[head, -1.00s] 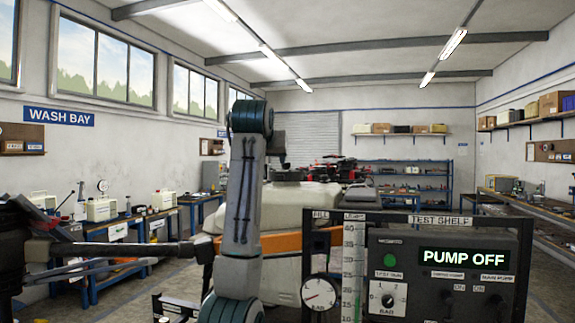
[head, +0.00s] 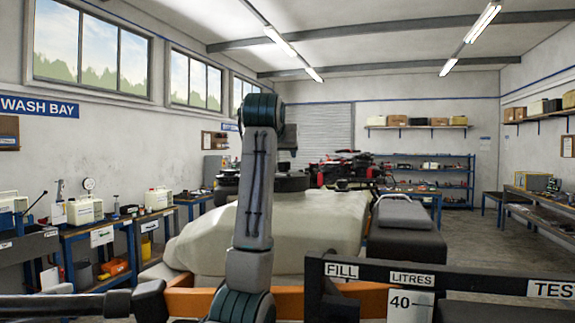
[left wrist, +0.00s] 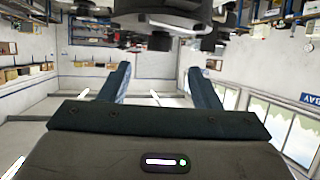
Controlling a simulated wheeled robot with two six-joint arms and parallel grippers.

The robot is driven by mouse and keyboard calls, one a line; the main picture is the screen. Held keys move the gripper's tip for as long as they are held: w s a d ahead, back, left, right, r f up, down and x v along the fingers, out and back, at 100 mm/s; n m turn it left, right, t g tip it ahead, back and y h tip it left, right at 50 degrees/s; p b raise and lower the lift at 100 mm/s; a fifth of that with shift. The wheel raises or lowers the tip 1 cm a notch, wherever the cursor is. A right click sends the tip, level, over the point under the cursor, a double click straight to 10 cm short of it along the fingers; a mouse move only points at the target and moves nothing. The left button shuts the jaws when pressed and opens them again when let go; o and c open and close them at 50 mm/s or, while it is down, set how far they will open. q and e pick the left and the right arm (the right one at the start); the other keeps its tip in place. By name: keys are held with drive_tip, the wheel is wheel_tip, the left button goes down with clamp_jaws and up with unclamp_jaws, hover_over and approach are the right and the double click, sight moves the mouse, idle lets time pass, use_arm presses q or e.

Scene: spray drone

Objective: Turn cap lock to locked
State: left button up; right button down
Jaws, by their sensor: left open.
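The drone's pale tank (head: 320,225) fills the middle of the head view. A dark round cap (head: 292,183) sits on top of it, partly hidden behind my left arm. In the left wrist view, which looks upside down, dark round parts (left wrist: 165,20) hang across the top edge; I cannot tell which part is the cap lock or how it is set. My left gripper (left wrist: 160,85) is open and empty, its two fingers apart and clear of those parts. In the head view its fingers are hidden behind my arm. My right gripper is not in view.
A black frame (head: 450,278) marked FILL and LITRES stands close at lower right. An orange band (head: 190,300) and a black drone arm (head: 95,305) cross the lower left. A dark box (head: 405,240) adjoins the tank's right side. Workbenches line the walls.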

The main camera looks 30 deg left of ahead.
sight(284, 163)
use_arm(q)
drive_tip(key=p+x, duration=0.2)
drive_tip(key=x, duration=0.3)
drive_tip(key=p+x, duration=0.2)
drive_tip(key=x, duration=0.3)
drive_tip(key=shift+w+a+r, duration=0.15)
drive_tip(key=shift+a+r, duration=0.05)
drive_tip(key=shift+w+f, duration=0.1)
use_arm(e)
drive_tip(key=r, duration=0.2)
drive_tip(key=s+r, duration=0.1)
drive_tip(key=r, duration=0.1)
use_arm(q)
drive_tip(key=shift+w, duration=0.1)
drive_tip(key=c, duration=1)
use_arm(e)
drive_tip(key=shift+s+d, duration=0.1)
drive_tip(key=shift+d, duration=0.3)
